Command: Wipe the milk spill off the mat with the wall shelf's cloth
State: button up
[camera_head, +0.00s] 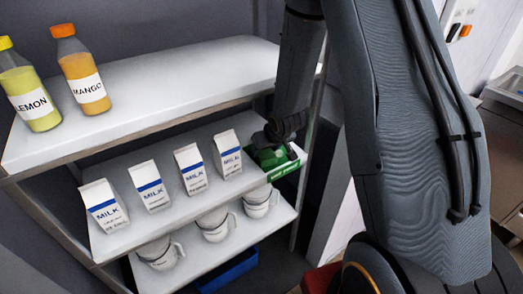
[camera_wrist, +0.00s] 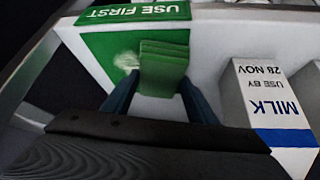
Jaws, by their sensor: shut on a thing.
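My gripper (camera_wrist: 158,98) is shut on a folded green cloth (camera_wrist: 164,62), which stands up between the blue fingers. The cloth also shows in the head view (camera_head: 268,158), low under the wrist. The green mat (camera_wrist: 103,50), marked USE FIRST, lies at the right end of the middle shelf; its edge shows in the head view (camera_head: 287,168). A whitish milk spill (camera_wrist: 127,62) is on the mat, just left of the cloth in the wrist view. The cloth is over the mat; I cannot tell whether it touches. The cloth and my gripper hide part of the mat.
A milk carton (camera_wrist: 268,105) stands close right of the mat in the wrist view. Several cartons line the middle shelf (camera_head: 153,187). Lemon (camera_head: 30,90) and mango (camera_head: 83,75) bottles stand on the top shelf, which overhangs. Cups (camera_head: 213,222) and a blue bin (camera_head: 228,270) are below.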

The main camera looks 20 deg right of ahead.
jog(key=shift+w+d+p, duration=0.25)
jog(key=shift+d+p, duration=0.2)
jog(key=shift+d, duration=0.4)
jog(key=shift+w+d+p, duration=0.3)
jog(key=shift+d+p, duration=0.15)
jog(key=shift+d, duration=0.35)
jog(key=shift+w+d+p, duration=0.25)
jog(key=shift+d+p, duration=0.2)
jog(key=shift+d, duration=0.4)
jog(key=shift+w+d+p, duration=0.25)
jog(key=shift+d+p, duration=0.35)
jog(key=shift+d, duration=0.2)
jog(key=shift+w+d+p, duration=0.2)
jog(key=shift+d+p, duration=0.35)
jog(key=shift+d, duration=0.2)
jog(key=shift+w+d, duration=0.1)
jog(key=shift+f, duration=0.15)
jog(key=shift+a, duration=0.45)
jog(key=shift+s+a+b, duration=0.2)
jog(key=shift+s+a, duration=0.05)
jog(key=shift+a, duration=0.25)
jog(key=shift+s+a+b, duration=0.15)
jog(key=shift+s+a, duration=0.1)
jog(key=shift+a, duration=0.25)
jog(key=shift+s+a+r+b, duration=0.2)
jog(key=shift+s+a, duration=0.1)
jog(key=shift+a, duration=0.65)
jog(key=shift+s+a+r+b, duration=0.1)
jog(key=shift+s+a+b, duration=0.15)
jog(key=shift+a, duration=0.7)
